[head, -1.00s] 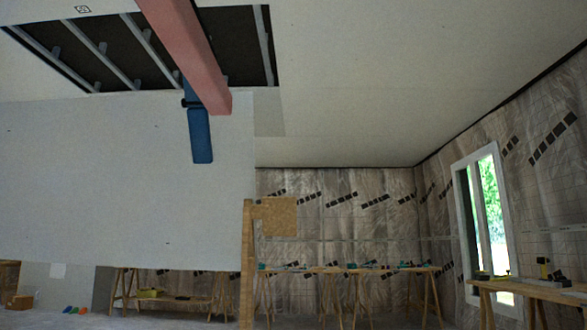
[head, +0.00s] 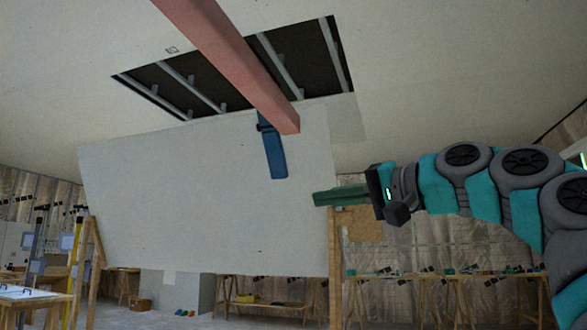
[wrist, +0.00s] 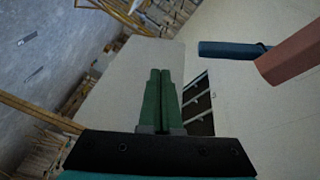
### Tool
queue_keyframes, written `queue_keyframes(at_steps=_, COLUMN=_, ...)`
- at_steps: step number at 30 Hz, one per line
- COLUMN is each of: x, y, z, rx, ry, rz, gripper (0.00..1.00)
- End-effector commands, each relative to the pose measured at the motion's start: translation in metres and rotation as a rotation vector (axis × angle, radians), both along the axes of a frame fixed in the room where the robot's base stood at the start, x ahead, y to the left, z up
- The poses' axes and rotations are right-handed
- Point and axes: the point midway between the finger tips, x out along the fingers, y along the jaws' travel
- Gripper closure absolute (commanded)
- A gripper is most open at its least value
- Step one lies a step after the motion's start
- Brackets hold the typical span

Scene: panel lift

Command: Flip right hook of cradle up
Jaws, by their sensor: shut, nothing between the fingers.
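The cradle's pink-red arm (head: 235,65) runs down from the top of the head view. A blue hook (head: 275,153) hangs from its lower end, pointing down in front of the large pale panel (head: 200,190). In the wrist view the blue hook (wrist: 228,48) lies to the right of my fingers, beside the end of the red arm (wrist: 292,56). My gripper (head: 318,198) comes in from the right, below and right of the hook and apart from it. Its green fingers (wrist: 160,74) are shut and empty.
A dark framed ceiling opening (head: 250,70) lies above the panel. A wooden post (head: 335,270) stands at the panel's right edge. Work tables (head: 410,278) line the back wall. The space between my fingers and the hook looks clear.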

Motion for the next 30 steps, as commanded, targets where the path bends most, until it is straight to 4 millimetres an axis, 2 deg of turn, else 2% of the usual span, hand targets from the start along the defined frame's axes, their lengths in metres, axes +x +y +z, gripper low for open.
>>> queue_keyframes(at_steps=1, x=-0.005, y=-0.008, z=0.017, rx=0.022, ry=-0.044, rz=0.0, gripper=1.0)
queue_keyframes(at_steps=3, x=-0.015, y=-0.015, z=0.036, rx=0.051, ry=-0.091, rz=0.007, gripper=1.0)
queue_keyframes(at_steps=6, x=-0.027, y=-0.024, z=0.055, rx=0.078, ry=-0.145, rz=0.013, gripper=1.0)
queue_keyframes(at_steps=10, x=-0.037, y=-0.029, z=0.067, rx=0.092, ry=-0.182, rz=0.019, gripper=1.0)
queue_keyframes(at_steps=14, x=-0.037, y=-0.026, z=0.071, rx=0.096, ry=-0.193, rz=0.022, gripper=1.0)
queue_keyframes(at_steps=20, x=-0.021, y=-0.003, z=0.078, rx=0.093, ry=-0.194, rz=0.022, gripper=1.0)
queue_keyframes(at_steps=30, x=0.019, y=0.051, z=0.092, rx=0.094, ry=-0.191, rz=0.022, gripper=1.0)
